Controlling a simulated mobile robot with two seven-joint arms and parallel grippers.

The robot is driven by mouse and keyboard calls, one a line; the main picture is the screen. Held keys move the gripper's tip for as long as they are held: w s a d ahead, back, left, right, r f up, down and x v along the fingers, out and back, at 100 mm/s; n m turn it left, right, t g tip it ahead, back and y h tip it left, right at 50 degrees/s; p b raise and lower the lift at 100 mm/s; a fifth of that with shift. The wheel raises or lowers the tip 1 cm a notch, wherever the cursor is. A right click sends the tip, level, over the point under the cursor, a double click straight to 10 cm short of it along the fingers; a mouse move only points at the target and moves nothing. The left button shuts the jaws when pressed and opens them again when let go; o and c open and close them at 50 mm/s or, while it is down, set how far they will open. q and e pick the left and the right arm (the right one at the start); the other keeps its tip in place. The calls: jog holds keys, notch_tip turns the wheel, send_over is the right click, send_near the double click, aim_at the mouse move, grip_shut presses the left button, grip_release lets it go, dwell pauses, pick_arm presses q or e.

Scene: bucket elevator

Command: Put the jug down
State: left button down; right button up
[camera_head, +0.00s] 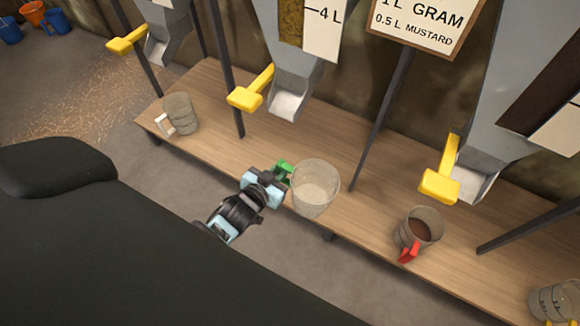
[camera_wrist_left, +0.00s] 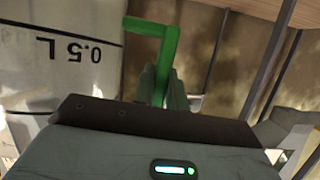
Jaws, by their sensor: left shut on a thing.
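A clear jug with a green handle (camera_head: 315,187) is at the front edge of the wooden bench in the head view, below the middle chute. My left gripper (camera_head: 284,176) is shut on its green handle from the left. In the left wrist view the jug (camera_wrist_left: 75,60) shows large and close, with a "0.5 L" mark that reads upside down. Its green handle (camera_wrist_left: 160,55) rises from between the jaws. The jug looks pale inside; I cannot tell whether its base touches the bench. My right gripper is not in view.
The wooden bench (camera_head: 264,150) also holds a white-handled jug (camera_head: 181,112), a red-handled jug with brown contents (camera_head: 419,230) and another jug (camera_head: 553,301). Grey chutes with yellow levers (camera_head: 250,92) hang above. Thin dark posts (camera_head: 382,125) stand along the bench.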

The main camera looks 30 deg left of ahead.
pick_arm(q)
jog(key=w+a+f+b, duration=0.1)
jog(key=w+f+b, duration=0.3)
jog(key=f, duration=0.3)
jog(key=w+f+n+b, duration=0.1)
jog(key=w+f+b, duration=0.3)
jog(key=f, duration=0.3)
jog(key=shift+a+f+g+b, duration=0.3)
jog(key=shift+a+f+b, duration=0.05)
jog(key=shift+a+b, duration=0.05)
jog(key=shift+w, duration=0.1)
